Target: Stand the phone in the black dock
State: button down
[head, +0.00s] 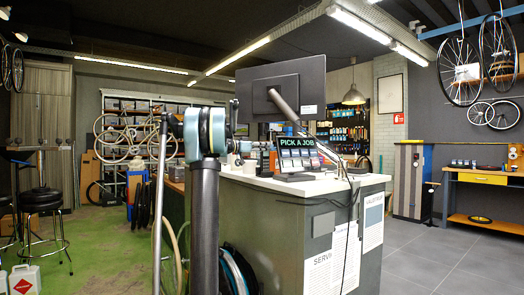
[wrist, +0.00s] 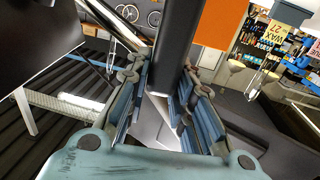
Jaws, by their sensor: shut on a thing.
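In the wrist view my gripper (wrist: 166,88) has its two blue padded fingers shut on a dark, flat slab, which I take for the phone (wrist: 177,42). The phone shows nearly edge-on and extends up out of the top of the picture, tilted slightly right. A small black stand (head: 294,177) is on the white counter top, below a lit "PICK A JOB" screen. It may be the black dock, but I cannot tell for sure.
A large black monitor (head: 283,88) rises on an arm over the counter (head: 265,179), with cables at its right end. Cups and small goods crowd the counter behind. A workbench (head: 482,179) stands far right. The grey floor (head: 425,255) right of the counter is clear.

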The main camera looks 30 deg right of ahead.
jog(key=c, duration=1.4)
grip_release()
jog(key=a, duration=1.2)
jog(key=shift+w, duration=0.3)
jog(key=s+a+f+n+t+y, duration=0.1)
jog(key=s+a+f+n+y, duration=0.5)
jog(key=s+a+f, duration=0.7)
jog(key=s+a+f+n+t+y, duration=0.1)
jog(key=s+a+f+n+y, duration=0.5)
jog(key=s+a+f, duration=0.7)
jog(key=s+a+f+n+t+y, duration=0.1)
jog(key=s+a+f+n+y, duration=0.5)
jog(key=s+a+f, duration=0.7)
jog(key=s+f, duration=0.3)
jog(key=f, duration=0.6)
jog(key=shift+s+a+f+n, duration=0.25)
jog(key=shift+s+a+n, duration=0.05)
jog(key=shift+a+n, duration=0.1)
